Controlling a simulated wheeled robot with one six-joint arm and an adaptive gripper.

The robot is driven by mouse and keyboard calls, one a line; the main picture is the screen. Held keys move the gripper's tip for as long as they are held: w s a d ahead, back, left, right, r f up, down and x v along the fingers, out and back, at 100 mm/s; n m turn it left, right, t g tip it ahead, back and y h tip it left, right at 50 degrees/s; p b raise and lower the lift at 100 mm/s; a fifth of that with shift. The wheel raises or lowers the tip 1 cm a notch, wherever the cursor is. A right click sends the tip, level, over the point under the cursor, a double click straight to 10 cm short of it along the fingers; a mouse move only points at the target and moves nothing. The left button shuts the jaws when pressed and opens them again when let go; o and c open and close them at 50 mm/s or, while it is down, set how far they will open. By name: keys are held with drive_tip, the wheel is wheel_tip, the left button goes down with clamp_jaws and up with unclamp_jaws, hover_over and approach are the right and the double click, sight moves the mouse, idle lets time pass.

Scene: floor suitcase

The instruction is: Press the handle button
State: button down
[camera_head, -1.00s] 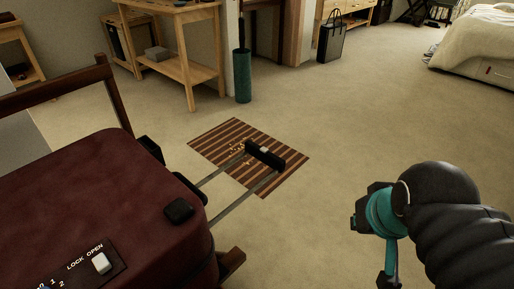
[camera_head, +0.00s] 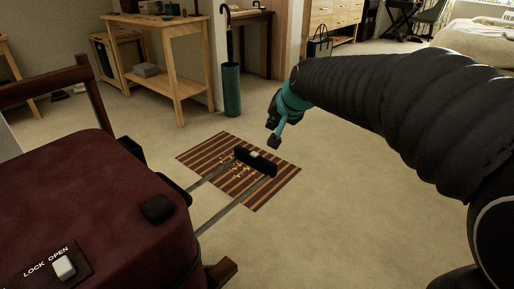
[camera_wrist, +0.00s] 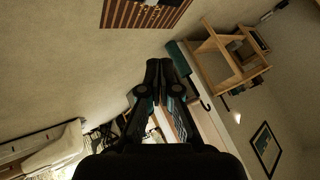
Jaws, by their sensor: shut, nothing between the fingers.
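The dark red suitcase (camera_head: 90,205) lies at the left in the head view, with its pull handle extended on two metal rods. The black handle grip (camera_head: 243,157) is over a striped mat, and a small pale button (camera_head: 257,154) sits at its middle. My gripper (camera_head: 273,141) is above and slightly right of the handle in the head view, apart from it. Its fingers are closed together with nothing between them, as the wrist view also shows (camera_wrist: 158,64). The button is not visible in the wrist view.
The striped mat (camera_head: 283,178) bears small scattered crumbs. A teal umbrella stand (camera_head: 232,92) and a wooden table (camera_head: 178,84) stand behind it. A wooden frame (camera_head: 85,85) is beside the suitcase. The carpet right of the mat is clear.

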drive_tip(key=b, duration=0.1)
hover_over(256, 154)
wheel_tip(256, 154, down, 3)
drive_tip(key=shift+s+a+m+t+y, duration=0.1)
drive_tip(key=shift+m+t+y, duration=0.2)
drive_tip(key=shift+m+y, duration=0.1)
drive_tip(key=shift+f, duration=0.2)
wheel_tip(256, 154, down, 7)
drive_tip(key=b, duration=0.5)
drive_tip(key=shift+b, duration=0.35)
drive_tip(key=shift+f+b, duration=0.3)
drive_tip(key=shift+f, duration=0.4)
drive_tip(key=shift+f, duration=0.2)
drive_tip(key=shift+f, duration=0.25)
